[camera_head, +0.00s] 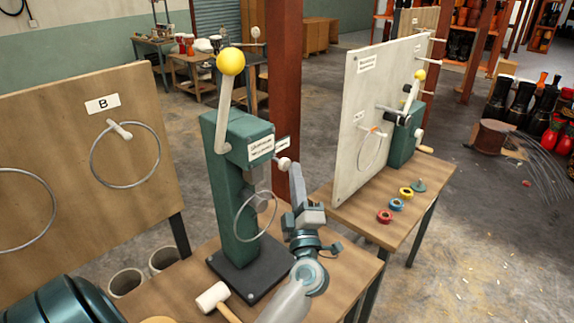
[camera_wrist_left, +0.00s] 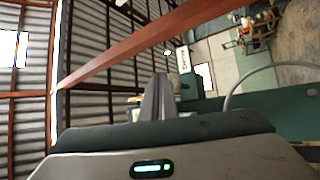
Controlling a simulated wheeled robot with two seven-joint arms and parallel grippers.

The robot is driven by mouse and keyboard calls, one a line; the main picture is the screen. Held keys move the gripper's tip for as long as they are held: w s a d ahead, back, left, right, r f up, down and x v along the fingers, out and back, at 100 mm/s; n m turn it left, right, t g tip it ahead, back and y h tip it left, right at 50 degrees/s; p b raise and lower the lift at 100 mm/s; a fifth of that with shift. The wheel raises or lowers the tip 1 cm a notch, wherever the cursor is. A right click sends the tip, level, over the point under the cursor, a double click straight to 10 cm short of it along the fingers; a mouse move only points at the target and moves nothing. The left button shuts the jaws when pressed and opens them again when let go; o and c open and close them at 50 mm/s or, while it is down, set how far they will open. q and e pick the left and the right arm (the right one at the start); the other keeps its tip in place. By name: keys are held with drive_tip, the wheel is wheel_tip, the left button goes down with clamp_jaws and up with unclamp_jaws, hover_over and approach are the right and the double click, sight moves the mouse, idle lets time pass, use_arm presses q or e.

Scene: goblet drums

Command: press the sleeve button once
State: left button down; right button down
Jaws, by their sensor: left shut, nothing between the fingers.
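A green press (camera_head: 235,190) with a yellow-ball lever (camera_head: 230,62) stands on a black base on the near wooden table. It has white labels on its head, too small to read surely. A small white round knob (camera_head: 284,163) sticks out from its right side; I cannot tell for sure that it is the sleeve button. My left gripper (camera_head: 294,178) is shut and empty, its tips pointing up just below and right of the knob. The left wrist view shows the shut fingers (camera_wrist_left: 160,84) below a small white knob (camera_wrist_left: 167,52); contact cannot be told. My right gripper is out of view.
A metal ring (camera_head: 238,228) hangs at the press front, left of my gripper. A mallet (camera_head: 214,298) lies on the near table. A white panel (camera_head: 352,110) stands behind right. A board marked B (camera_head: 60,130) with rings stands left. A red post (camera_head: 287,60) rises behind.

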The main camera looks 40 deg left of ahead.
use_arm(q)
drive_tip(key=shift+w+a+p, duration=0.1)
drive_tip(key=shift+a+p, duration=0.3)
drive_tip(key=shift+a, duration=0.5)
idle(1.4)
drive_tip(key=shift+d, duration=1.25)
drive_tip(key=d, duration=0.3)
drive_tip(key=d+p, duration=0.1)
drive_tip(key=d, duration=0.1)
drive_tip(key=shift+s, duration=0.3)
idle(0.9)
